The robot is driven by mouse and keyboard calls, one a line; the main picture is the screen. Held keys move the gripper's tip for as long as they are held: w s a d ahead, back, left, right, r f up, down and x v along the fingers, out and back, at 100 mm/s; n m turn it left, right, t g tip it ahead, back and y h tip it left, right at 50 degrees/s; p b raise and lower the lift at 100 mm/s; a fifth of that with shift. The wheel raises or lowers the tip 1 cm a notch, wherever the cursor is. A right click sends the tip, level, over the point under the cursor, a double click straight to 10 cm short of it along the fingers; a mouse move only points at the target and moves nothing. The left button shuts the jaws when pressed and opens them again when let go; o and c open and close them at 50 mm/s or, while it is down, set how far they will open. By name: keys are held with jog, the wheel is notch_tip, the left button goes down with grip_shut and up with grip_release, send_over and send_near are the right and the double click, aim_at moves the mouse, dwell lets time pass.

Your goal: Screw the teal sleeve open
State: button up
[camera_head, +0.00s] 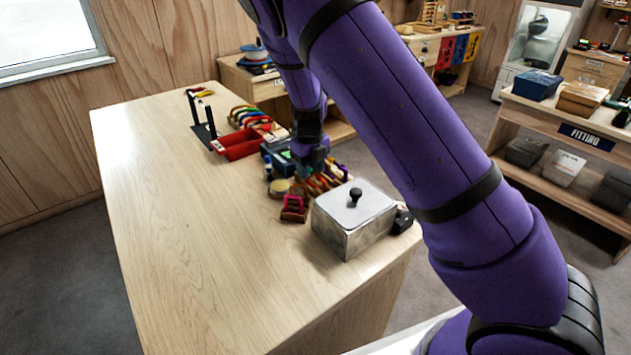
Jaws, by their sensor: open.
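My purple arm reaches across the picture from the lower right, and its end points down over the far right part of the wooden workbench (170,220). My gripper (306,172) is small and partly lost among the gear below it. It is open, just above or beside a cluster of colourful gear (322,184). A dark teal patch (283,156) shows beside the gripper on its left. I cannot tell whether this is the teal sleeve or part of a holder. No contact between the fingers and a sleeve can be made out.
A metal box (345,237) with a black-knobbed lid stands near the bench's right edge. A small red item (293,210) and a round tan item (279,187) lie close by. A red tray (238,146) and black upright stand (205,130) are farther back. The bench's left side is clear.

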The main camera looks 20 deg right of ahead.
jog(key=shift+s+f, duration=0.1)
jog(key=shift+f, duration=0.75)
jog(key=shift+s+a, duration=0.2)
jog(key=shift+a, duration=0.45)
jog(key=shift+r, duration=1.45)
jog(key=shift+d, duration=0.1)
jog(key=shift+w+d, duration=0.2)
jog(key=shift+d, duration=0.35)
